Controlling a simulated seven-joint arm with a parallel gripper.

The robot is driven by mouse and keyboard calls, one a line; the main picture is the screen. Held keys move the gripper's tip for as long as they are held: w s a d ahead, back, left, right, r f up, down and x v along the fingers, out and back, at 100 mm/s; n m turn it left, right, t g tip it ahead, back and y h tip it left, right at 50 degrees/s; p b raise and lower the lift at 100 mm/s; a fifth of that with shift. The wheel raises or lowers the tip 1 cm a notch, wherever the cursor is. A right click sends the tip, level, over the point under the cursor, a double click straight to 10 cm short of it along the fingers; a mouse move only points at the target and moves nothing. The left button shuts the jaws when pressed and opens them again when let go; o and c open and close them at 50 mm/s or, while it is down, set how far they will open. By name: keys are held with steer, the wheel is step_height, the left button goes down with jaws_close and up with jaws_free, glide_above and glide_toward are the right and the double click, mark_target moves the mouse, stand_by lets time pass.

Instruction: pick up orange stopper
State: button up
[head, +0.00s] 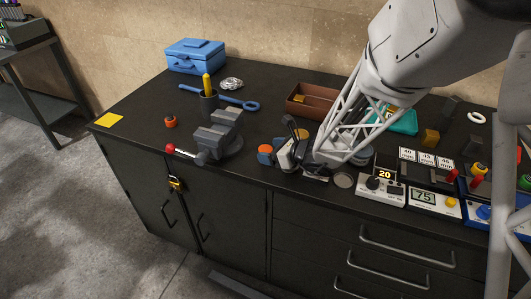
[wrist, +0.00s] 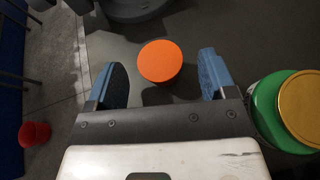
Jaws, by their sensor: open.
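In the wrist view, the orange stopper (wrist: 160,61) shows as a round orange disc on the dark worktop. It lies in the gap between the two blue fingertips of my gripper (wrist: 162,72), with clear space on both sides. In the head view, the orange top (head: 265,149) appears near the front edge of the bench, just left of my gripper (head: 284,152). My gripper is open and empty. How high the fingers are above the stopper is hard to tell, and the stopper's lower part is hidden.
A grey vise (head: 222,135) stands to the left. A green container with a gold lid (wrist: 303,105) is close by my right finger in the wrist view. A brown tray (head: 302,104) and a display unit (head: 381,187) are nearby.

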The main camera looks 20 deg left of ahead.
mark_target(268, 150)
steer(key=shift+x, duration=0.85)
steer(key=c, duration=1)
steer(key=shift+o, duration=0.2)
steer(key=shift+r, duration=0.1)
steer(key=shift+r, duration=0.75)
step_height(268, 150, up, 2)
steer(key=s+d+r, duration=0.1)
steer(key=s+d, duration=0.8)
steer(key=s, duration=0.4)
steer(key=shift+d, duration=0.25)
